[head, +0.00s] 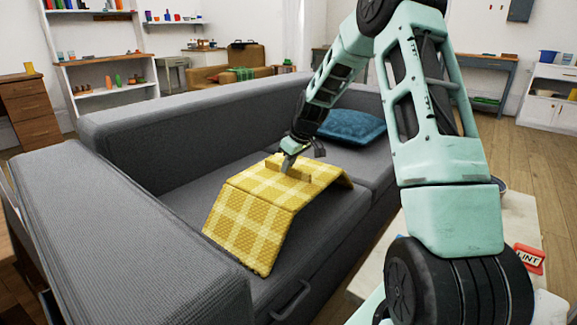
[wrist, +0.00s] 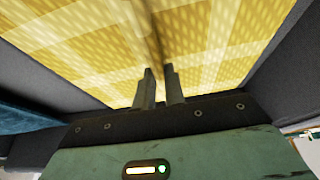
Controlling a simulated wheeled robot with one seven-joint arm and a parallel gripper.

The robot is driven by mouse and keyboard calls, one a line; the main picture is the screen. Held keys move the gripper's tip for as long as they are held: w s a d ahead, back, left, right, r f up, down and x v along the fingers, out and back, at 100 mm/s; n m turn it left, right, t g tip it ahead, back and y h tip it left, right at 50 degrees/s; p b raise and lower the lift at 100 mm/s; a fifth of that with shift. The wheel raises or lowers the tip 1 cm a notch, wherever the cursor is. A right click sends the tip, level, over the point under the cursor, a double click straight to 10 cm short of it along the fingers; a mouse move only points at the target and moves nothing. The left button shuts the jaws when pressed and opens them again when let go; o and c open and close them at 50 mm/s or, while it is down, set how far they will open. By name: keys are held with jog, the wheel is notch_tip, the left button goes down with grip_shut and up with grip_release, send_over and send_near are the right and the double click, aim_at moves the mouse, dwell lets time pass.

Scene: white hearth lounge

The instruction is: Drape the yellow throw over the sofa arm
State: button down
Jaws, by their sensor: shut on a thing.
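The yellow checked throw (head: 255,210) hangs from my gripper (head: 286,165) over the grey sofa seat. It is folded like a tent, with a long panel sloping down toward the front left and a shorter part to the right. My gripper is shut on a ridge of the throw near its top. In the wrist view the throw (wrist: 185,45) fills the upper part, with the fingers (wrist: 159,85) close together at a fold. The near sofa arm (head: 130,215) is at the left, apart from the throw. Whether the throw's lower edge touches the seat is unclear.
A blue cushion (head: 350,126) lies on the seat behind my gripper. The sofa back (head: 200,110) runs along the far side. A pale low table (head: 520,215) with a red LINT box (head: 529,259) stands at the right. Bare seat (head: 185,200) lies between throw and sofa arm.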

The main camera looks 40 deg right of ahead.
notch_tip(320, 180, up, 10)
jog(key=p, duration=0.7)
jog(key=shift+f, duration=0.15)
jog(key=shift+p, duration=0.35)
dwell(0.8)
notch_tip(320, 180, up, 26)
jog(key=p, duration=2)
jog(key=shift+p, duration=0.35)
jog(key=shift+a, duration=0.1)
dwell(0.5)
